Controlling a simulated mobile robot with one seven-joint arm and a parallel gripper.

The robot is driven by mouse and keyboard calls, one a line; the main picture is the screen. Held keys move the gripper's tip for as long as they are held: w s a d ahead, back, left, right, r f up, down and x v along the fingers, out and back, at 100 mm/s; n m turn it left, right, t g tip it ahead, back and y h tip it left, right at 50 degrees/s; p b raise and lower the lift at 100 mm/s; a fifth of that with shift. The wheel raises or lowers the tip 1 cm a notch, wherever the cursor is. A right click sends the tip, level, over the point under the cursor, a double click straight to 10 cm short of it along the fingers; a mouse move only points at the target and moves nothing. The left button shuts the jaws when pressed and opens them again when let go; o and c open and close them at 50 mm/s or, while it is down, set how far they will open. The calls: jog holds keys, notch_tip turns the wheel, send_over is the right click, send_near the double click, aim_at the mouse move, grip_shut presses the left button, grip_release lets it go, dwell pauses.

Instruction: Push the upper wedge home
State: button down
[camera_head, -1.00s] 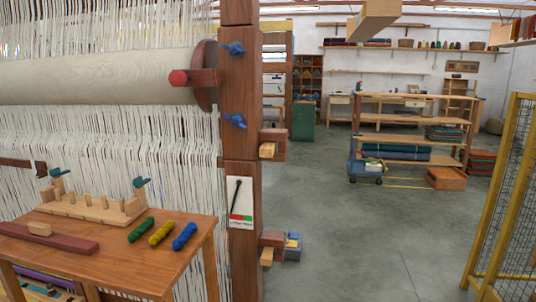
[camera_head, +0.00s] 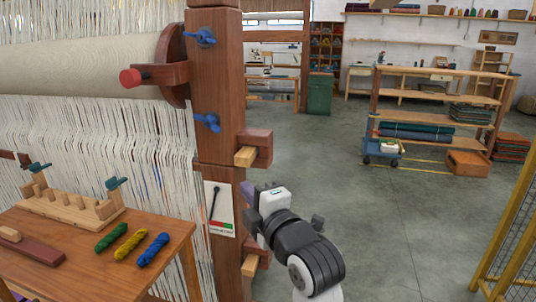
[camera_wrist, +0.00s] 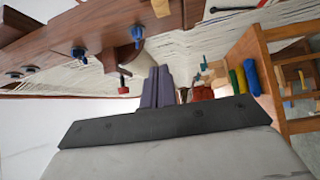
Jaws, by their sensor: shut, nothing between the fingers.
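The upper wedge (camera_head: 245,157) is a pale wooden block sticking out toward me beside a dark red-brown block (camera_head: 260,145) on the loom post (camera_head: 217,90). How deep it sits is hard to tell. A pale piece at the top edge of the wrist view (camera_wrist: 160,7) looks like this wedge. My gripper (camera_head: 249,189) is low and right of the post, below the upper wedge and apart from it. Its purple-grey fingers (camera_wrist: 157,76) are together and empty in the wrist view.
Blue wing nuts (camera_head: 206,122) and a red-ended peg (camera_head: 131,77) stick out from the loom. A wooden table (camera_head: 150,262) with skeins (camera_head: 153,248) stands at left. A yellow mesh frame (camera_head: 508,235) is at right. Open floor (camera_head: 400,220) lies between.

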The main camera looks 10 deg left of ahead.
jog(key=shift+w+d+f+h, duration=0.2)
jog(key=shift+d, duration=0.25)
jog(key=shift+w+d+f+h, duration=0.15)
jog(key=shift+d+h, duration=0.05)
jog(key=shift+d, duration=0.25)
jog(key=shift+a, duration=0.1)
jog(key=p, duration=0.6)
send_near(239, 160)
jog(key=x, duration=0.6)
jog(key=shift+b, duration=0.35)
